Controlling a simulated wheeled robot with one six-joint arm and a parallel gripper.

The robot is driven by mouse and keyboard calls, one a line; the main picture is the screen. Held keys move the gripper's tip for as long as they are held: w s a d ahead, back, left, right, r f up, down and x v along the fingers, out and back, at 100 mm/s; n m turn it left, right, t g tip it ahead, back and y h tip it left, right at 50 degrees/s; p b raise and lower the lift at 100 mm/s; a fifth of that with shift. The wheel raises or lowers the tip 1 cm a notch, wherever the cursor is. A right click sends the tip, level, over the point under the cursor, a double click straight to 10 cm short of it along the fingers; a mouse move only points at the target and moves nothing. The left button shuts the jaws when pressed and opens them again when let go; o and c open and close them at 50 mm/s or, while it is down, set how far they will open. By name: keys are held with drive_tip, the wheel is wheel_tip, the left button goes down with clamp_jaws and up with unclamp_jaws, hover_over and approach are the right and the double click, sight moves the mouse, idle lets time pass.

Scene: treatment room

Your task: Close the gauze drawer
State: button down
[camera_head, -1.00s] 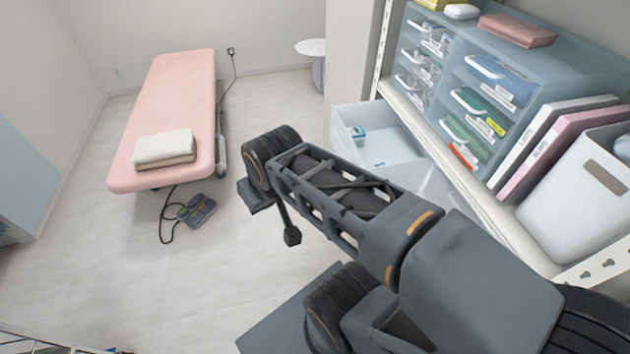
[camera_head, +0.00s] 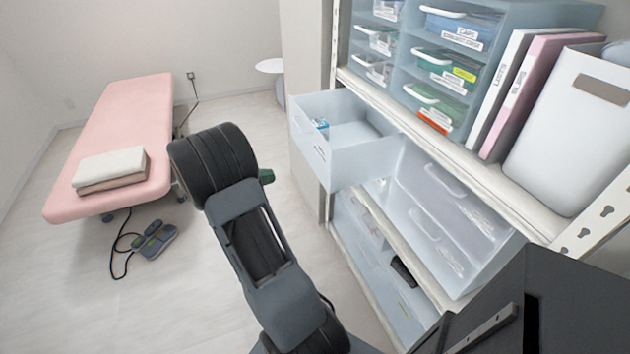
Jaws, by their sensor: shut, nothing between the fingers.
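One pale, translucent drawer (camera_head: 309,150) is pulled out from the shelf unit, in the middle of the head view. I take it as the gauze drawer, but its front label is too small to read. A small blue and white item (camera_head: 320,126) lies inside it near the front. My arm rises from the bottom of the picture, and its dark joint is left of the drawer front, with a visible gap between. My gripper cannot be made out; the arm appears to hide it. A small green piece shows beside the joint, and I cannot tell what it is.
Shut drawers (camera_head: 440,215) are right of the open one, under a white shelf edge (camera_head: 460,150). Blue drawer units (camera_head: 402,65), binders (camera_head: 520,100) and a white bin (camera_head: 575,130) stand above. A pink bed (camera_head: 122,135) is at left.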

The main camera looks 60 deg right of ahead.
wheel_tip(320, 180, down, 3)
drive_tip(key=d+n+h, duration=0.1)
drive_tip(key=d, duration=0.1)
approach(323, 165)
drive_tip(key=shift+g+h, duration=0.3)
drive_tip(key=shift+g, duration=0.1)
drive_tip(key=x, duration=0.5)
drive_tip(key=f+b+x, duration=0.1)
drive_tip(key=x, duration=0.1)
drive_tip(key=shift+d, duration=0.3)
drive_tip(key=shift+d, duration=0.1)
